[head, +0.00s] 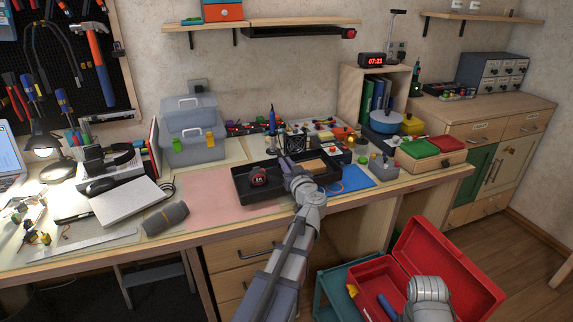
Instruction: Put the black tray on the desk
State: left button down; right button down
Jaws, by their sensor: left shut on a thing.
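The black tray (262,197) is at the middle of the desk (205,226), near its front edge. Whether its underside touches the desk is hard to tell. A round dark and red tape measure (258,177) and a yellowish block (308,165) lie in it. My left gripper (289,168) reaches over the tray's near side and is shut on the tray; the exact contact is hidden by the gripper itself. My right arm shows only as a pale wrist part at the bottom right, over the red toolbox; its jaws do not show.
A pink mat (195,193) lies left of the tray, and a blue mat (352,179) right of it. A grey speaker-like cylinder (165,218) and a white notebook (130,200) are farther left. An open red toolbox (450,265) stands below at the right.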

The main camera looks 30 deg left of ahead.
pick_arm(q)
jog(key=shift+f, duration=0.25)
jog(key=c, duration=0.9)
grip_release()
jog(key=shift+r+p, duration=0.35)
jog(key=shift+r, duration=0.15)
jog(key=shift+r+p, duration=0.45)
jog(key=shift+r, duration=0.05)
jog(key=v, duration=1.2)
jog(key=shift+s+f+b, duration=0.1)
jog(key=shift+f+b, duration=0.25)
